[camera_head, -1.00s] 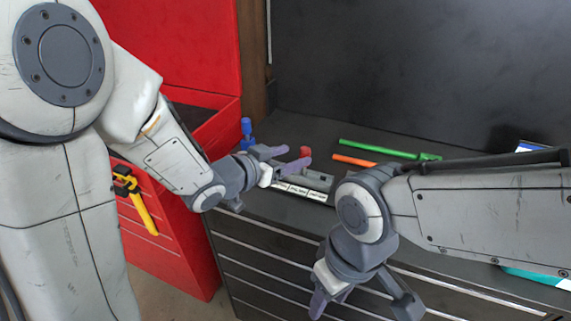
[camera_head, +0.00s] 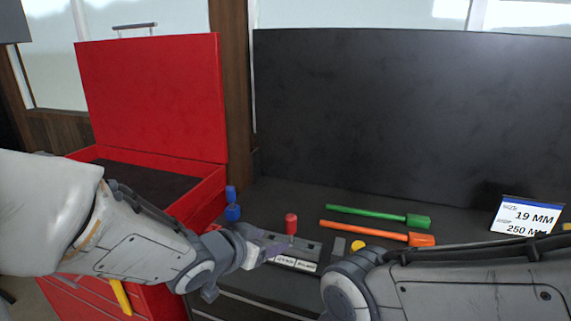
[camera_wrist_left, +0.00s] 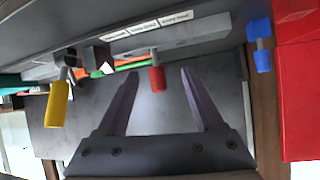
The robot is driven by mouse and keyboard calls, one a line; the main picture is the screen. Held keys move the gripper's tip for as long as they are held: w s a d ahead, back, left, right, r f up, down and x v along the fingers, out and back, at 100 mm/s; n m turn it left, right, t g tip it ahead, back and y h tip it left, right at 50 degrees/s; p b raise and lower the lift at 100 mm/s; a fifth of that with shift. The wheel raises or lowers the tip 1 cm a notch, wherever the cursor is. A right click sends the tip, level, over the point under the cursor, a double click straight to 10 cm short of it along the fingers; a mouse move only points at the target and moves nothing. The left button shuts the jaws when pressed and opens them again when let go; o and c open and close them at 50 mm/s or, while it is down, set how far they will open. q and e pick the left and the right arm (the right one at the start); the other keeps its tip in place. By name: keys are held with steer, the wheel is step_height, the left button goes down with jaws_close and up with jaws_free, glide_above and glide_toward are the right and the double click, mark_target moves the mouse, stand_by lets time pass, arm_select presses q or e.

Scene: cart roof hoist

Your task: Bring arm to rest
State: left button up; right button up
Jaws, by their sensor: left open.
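My left arm comes in from the left of the head view. Its left gripper (camera_head: 264,252) hangs over the front of the dark bench, close to a labelled grey holder (camera_head: 312,251) with a red-handled tool (camera_head: 291,224).
A blue-handled tool (camera_head: 232,204) stands left of the holder. Green (camera_head: 378,215) and orange (camera_head: 376,232) tools lie behind it. A yellow handle (camera_wrist_left: 57,104) shows in the left wrist view. A red tool chest (camera_head: 150,100) stands left; a size sign (camera_head: 527,216) stands right.

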arm_select(q)
steer(key=s+f+g+y+p, duration=0.1)
steer(key=s+g, duration=0.4)
steer(key=s, duration=0.7)
steer(key=s+f+g+y+p, duration=0.1)
steer(key=s+g, duration=0.4)
steer(key=s, duration=0.8)
steer(key=f+y, duration=0.1)
steer(key=y, duration=0.1)
steer(key=shift+d+f+m+g+y, duration=0.15)
steer(key=shift+f+m+g+y, duration=0.15)
steer(key=shift+m, duration=0.1)
